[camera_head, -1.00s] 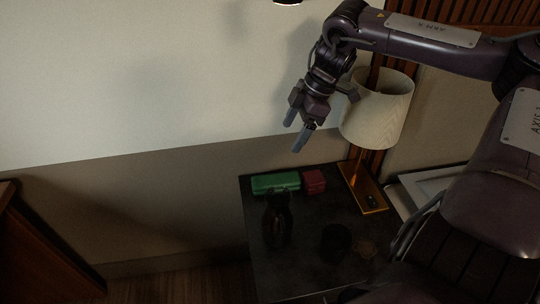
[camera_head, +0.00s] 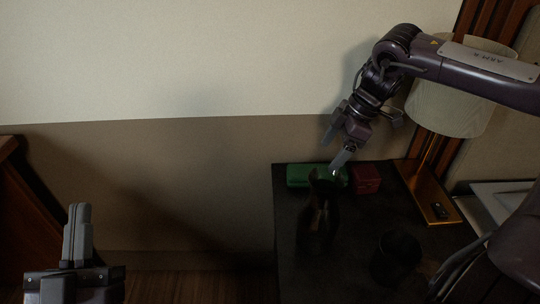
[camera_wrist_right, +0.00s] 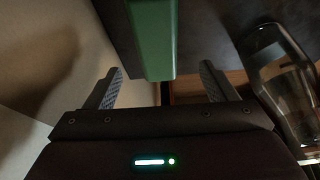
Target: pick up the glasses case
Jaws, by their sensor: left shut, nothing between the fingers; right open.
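The glasses case, which I take to be the long green box (camera_head: 305,176), lies at the back edge of the dark table. My right gripper (camera_head: 335,148) is open just above it, pointing down. In the right wrist view the green case (camera_wrist_right: 152,38) extends between the open fingers (camera_wrist_right: 160,68), with a gap on each side; contact does not show. My left gripper (camera_head: 77,235) is shut and empty at the lower left, far from the table.
A red box (camera_head: 365,179) sits right of the case. A lamp (camera_head: 447,105), a dark cup (camera_head: 396,258) and a wall behind also limit room.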

